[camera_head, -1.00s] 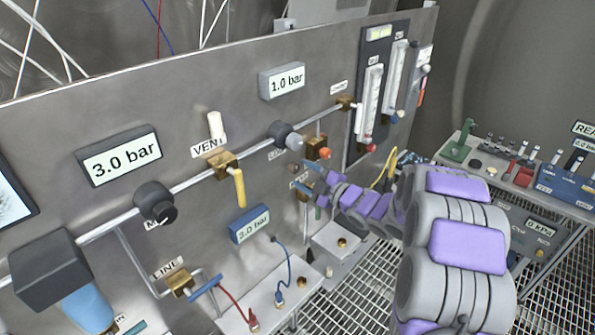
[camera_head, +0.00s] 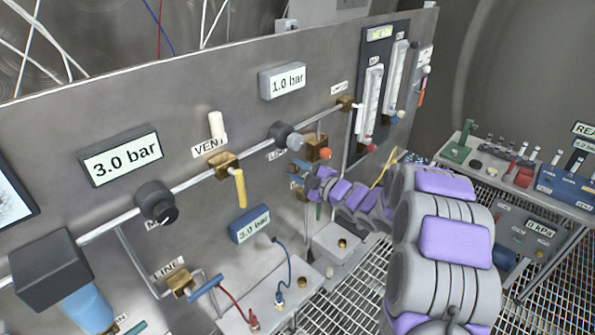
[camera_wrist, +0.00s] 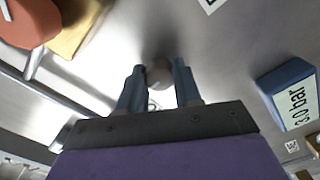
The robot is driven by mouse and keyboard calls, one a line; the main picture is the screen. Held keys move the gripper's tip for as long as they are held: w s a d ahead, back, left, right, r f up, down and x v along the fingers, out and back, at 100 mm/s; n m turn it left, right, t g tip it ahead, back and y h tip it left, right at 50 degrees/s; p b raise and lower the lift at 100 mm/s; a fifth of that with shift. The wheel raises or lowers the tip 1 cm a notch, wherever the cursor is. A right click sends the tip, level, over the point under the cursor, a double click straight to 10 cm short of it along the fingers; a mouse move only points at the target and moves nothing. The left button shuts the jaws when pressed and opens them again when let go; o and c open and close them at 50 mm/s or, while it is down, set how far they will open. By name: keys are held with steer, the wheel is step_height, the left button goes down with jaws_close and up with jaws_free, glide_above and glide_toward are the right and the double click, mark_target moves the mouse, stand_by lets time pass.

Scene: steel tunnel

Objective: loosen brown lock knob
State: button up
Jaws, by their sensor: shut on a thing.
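In the wrist view, a small round grey-brown knob (camera_wrist: 159,74) sits on the steel panel between my gripper's two blue-grey fingertips. My gripper (camera_wrist: 158,82) is shut on it and points straight at the panel. In the head view, my gripper (camera_head: 302,174) is at the panel, below the brass valve with the orange knob. The held knob is hidden there by my gripper and arm, and its label is not readable.
An orange knob (camera_wrist: 28,22) and a brass block (camera_wrist: 72,28) are close at upper left in the wrist view. The blue 3.0 bar display (camera_head: 249,224) is left of my gripper. A pale box (camera_head: 338,243) and cables lie below. Metal grating is at lower right.

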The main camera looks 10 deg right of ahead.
steer(key=c, duration=0.4)
steer(key=shift+m+p, duration=0.3)
steer(key=shift+p, duration=0.25)
steer(key=m+p, duration=0.3)
steer(key=p, duration=0.2)
steer(key=shift+r+m, duration=0.15)
steer(key=shift+m, duration=0.25)
steer(key=m+p, duration=0.4)
steer(key=p, duration=0.1)
steer(key=m+p, duration=0.4)
steer(key=m, duration=0.1)
steer(key=shift+p, duration=0.4)
steer(key=shift+d+m+p, duration=0.1)
steer(key=shift+m+p, duration=1.55)
steer(key=shift+m, duration=0.55)
